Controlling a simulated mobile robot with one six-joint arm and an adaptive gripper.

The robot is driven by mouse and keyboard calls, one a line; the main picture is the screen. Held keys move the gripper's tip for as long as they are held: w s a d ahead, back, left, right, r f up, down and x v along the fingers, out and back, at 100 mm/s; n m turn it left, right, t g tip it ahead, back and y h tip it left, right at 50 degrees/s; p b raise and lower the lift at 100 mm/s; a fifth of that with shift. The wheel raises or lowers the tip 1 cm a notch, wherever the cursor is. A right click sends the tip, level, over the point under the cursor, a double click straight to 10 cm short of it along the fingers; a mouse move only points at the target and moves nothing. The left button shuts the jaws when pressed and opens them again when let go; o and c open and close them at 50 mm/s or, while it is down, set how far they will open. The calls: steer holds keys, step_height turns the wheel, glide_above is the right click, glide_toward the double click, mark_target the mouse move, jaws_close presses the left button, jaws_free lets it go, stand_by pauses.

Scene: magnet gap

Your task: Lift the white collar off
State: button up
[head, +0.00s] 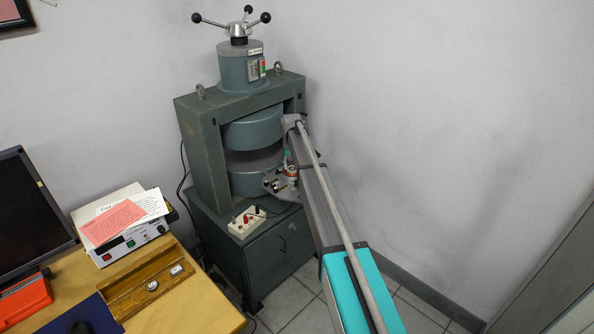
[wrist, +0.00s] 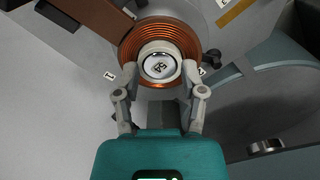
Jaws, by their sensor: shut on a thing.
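The white collar (wrist: 160,82) is a short ring in the wrist view, seen from its end. A round glassy face with a small dark-marked label (wrist: 160,67) shows inside it. A copper coil (wrist: 127,48) surrounds it and appears to lie behind it. My gripper (wrist: 162,74) has a finger at each side of the collar and is shut on it. I cannot tell whether the collar still touches the coil. In the head view my gripper (head: 283,180) is small, beside the magnet (head: 192,145), near the gap between its round poles; the collar is hard to make out there.
The magnet's frame and its round poles (head: 254,131) stand close beside my arm. A white box with knobs (head: 243,222) sits on the cabinet (head: 275,250) below. A wooden desk (head: 205,310) with a tray (head: 130,298) is at left. Floor tiles show at lower right.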

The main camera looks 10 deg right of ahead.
steer(key=shift+s+r+p, duration=0.1)
steer(key=shift+r+p, duration=2.4)
steer(key=shift+r, duration=0.05)
